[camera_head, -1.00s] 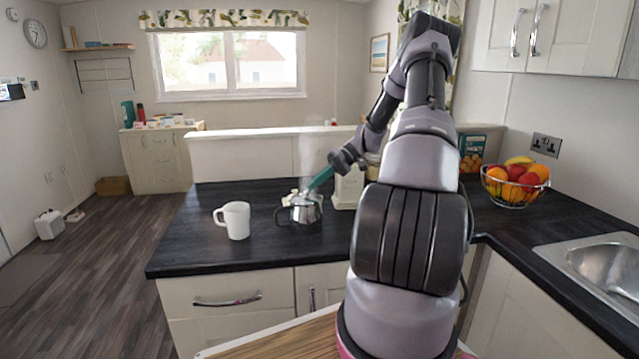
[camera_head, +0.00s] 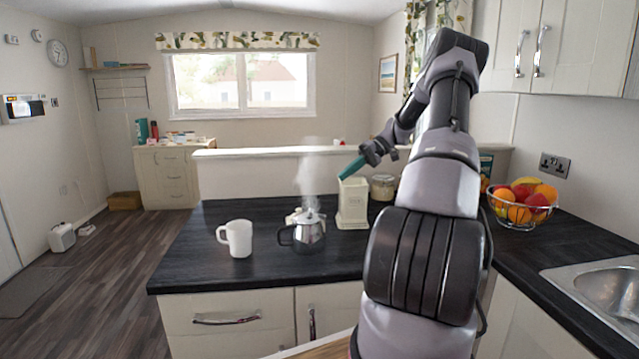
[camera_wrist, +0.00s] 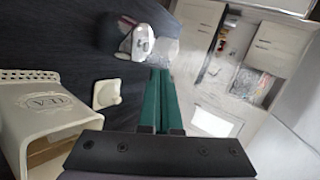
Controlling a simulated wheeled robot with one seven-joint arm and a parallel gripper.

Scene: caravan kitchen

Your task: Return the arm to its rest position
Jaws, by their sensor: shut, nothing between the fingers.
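My arm rises from the lower right in the head view and folds over the counter. My gripper (camera_head: 350,168) has teal fingers, pressed together with nothing between them. It points down and left, just above the cream canister (camera_head: 352,205); I cannot tell whether they touch. In the wrist view the teal fingers (camera_wrist: 160,72) lie side by side, with the canister (camera_wrist: 38,108), lettered on its side, at the left. The steaming metal pot (camera_head: 309,236) stands left of the canister and shows at the top of the wrist view (camera_wrist: 138,40).
A white mug (camera_head: 237,239) stands left of the pot on the dark counter (camera_head: 195,250). A glass jar (camera_head: 383,187) stands behind the canister. A wire fruit bowl (camera_head: 521,214) and a sink (camera_head: 605,285) are at right. A small cream piece (camera_wrist: 107,93) lies near the canister.

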